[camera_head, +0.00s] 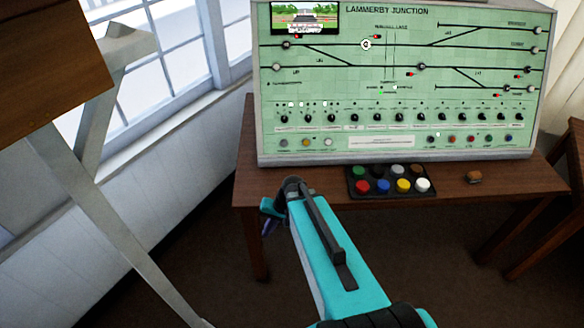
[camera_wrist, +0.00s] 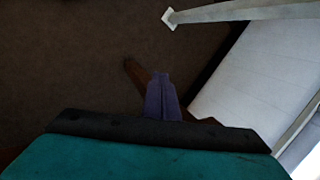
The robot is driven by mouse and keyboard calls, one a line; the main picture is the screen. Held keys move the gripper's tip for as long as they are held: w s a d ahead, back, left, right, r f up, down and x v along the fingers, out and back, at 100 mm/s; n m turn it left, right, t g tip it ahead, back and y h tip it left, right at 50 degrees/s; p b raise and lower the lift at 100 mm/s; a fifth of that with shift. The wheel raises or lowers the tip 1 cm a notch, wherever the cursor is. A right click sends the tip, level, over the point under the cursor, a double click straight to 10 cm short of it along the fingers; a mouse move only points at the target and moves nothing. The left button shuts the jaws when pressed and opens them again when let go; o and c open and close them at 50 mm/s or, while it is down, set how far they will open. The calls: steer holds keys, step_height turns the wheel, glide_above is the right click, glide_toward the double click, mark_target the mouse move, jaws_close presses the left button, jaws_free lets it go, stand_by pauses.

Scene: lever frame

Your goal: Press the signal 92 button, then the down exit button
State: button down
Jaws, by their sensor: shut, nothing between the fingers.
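The green signal panel (camera_head: 400,85), headed LAMMERBY JUNCTION, stands on the wooden desk. Its track diagram carries several round buttons, among them a bright white ringed one (camera_head: 366,44) at upper middle and grey ones at the left (camera_head: 287,44) and right (camera_head: 536,48). The labels are too small to read, so I cannot tell which are the signal 92 and down exit buttons. My gripper (camera_head: 268,227) hangs at the desk's front left edge, below and left of the panel, touching no button. In the wrist view its purple fingers (camera_wrist: 162,97) are together and empty, pointing toward the floor.
A black tray (camera_head: 352,190) of coloured buttons lies on the desk (camera_head: 300,179) before the panel, with a small brown object (camera_head: 473,177) to its right. A pale slanted frame (camera_head: 110,215) stands at left by the window. Open floor lies below.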

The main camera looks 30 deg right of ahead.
steer(key=s+a+f+n+g+h+b, duration=0.1)
steer(key=s+f+n+g+h+b, duration=0.1)
steer(key=s+f, duration=0.8)
steer(key=s+a+f+n+g+h+b, duration=0.1)
steer(key=s+f+g, duration=0.4)
steer(key=s+f, duration=0.5)
steer(key=s+n+h+b, duration=0.1)
steer(key=s+n+b, duration=0.1)
steer(key=s, duration=0.5)
steer(key=shift+a+n, duration=0.25)
steer(key=shift+n, duration=0.15)
steer(key=shift+d+f, duration=0.1)
